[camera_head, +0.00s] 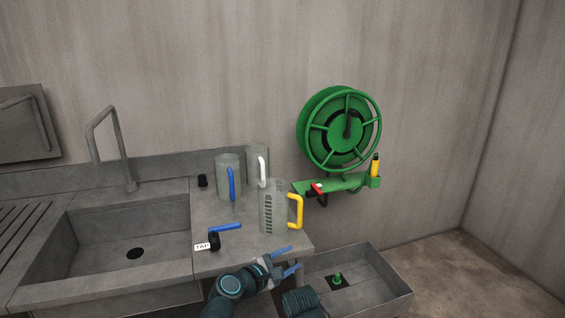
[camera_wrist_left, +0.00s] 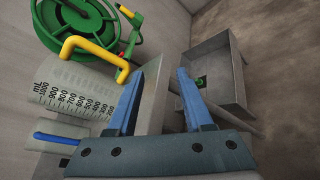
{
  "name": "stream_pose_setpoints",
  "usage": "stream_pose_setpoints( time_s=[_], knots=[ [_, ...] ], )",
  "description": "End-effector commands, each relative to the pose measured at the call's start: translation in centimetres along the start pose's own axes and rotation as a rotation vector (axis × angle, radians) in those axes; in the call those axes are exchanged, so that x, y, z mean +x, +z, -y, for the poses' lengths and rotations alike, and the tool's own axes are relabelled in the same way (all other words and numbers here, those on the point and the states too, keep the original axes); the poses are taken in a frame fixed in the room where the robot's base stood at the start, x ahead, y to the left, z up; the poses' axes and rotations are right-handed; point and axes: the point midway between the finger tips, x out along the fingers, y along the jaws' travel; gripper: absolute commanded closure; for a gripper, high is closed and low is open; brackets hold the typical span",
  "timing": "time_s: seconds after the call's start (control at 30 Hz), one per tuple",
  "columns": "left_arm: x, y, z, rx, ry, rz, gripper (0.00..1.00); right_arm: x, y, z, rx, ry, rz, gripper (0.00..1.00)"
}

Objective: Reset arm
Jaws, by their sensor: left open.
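My left gripper (camera_head: 290,261) is open and empty, in front of the counter's front right corner and over the edge of the low trough. Its two blue fingers also show apart in the left wrist view (camera_wrist_left: 160,75), with nothing between them. A clear measuring jug with a yellow handle (camera_head: 271,212) stands upright on the counter, behind the gripper and apart from it. The jug also shows in the wrist view (camera_wrist_left: 75,90). My right gripper is not in view; a dark ribbed part of my body shows at the bottom edge.
Jugs with a blue handle (camera_head: 228,180) and a white handle (camera_head: 257,160) stand behind. A blue tap lever (camera_head: 225,227) is near the counter front. A sink (camera_head: 130,240) is left. A green hose reel (camera_head: 340,128) hangs on the wall. A low trough (camera_head: 375,270) is right.

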Motion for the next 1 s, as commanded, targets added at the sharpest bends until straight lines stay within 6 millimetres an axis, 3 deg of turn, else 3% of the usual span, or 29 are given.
stream_pose_setpoints(
  time_s=[0.1,0.23,0.4,0.6,0.73,1.0],
  knots=[
    [-1.3,-3.7,4.4,0.46,-0.263,-0.069,0.49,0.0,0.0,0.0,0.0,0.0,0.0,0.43],
    [-4.4,-8.6,8.2,0.857,-0.57,-0.1,0.49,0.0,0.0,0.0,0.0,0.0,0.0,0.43],
    [-8.9,-13.4,10.6,1.156,-0.899,-0.085,0.49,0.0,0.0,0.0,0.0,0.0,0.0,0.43],
    [-14.3,-17.3,11.5,1.348,-1.221,-0.031,0.49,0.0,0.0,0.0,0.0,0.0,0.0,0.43],
    [-17.9,-19.1,11.6,1.421,-1.419,0.022,0.49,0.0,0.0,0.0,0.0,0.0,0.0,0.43],
    [-15.8,-14.6,15.2,1.513,-1.49,0.138,0.49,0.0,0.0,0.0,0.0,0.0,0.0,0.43]
  ],
)
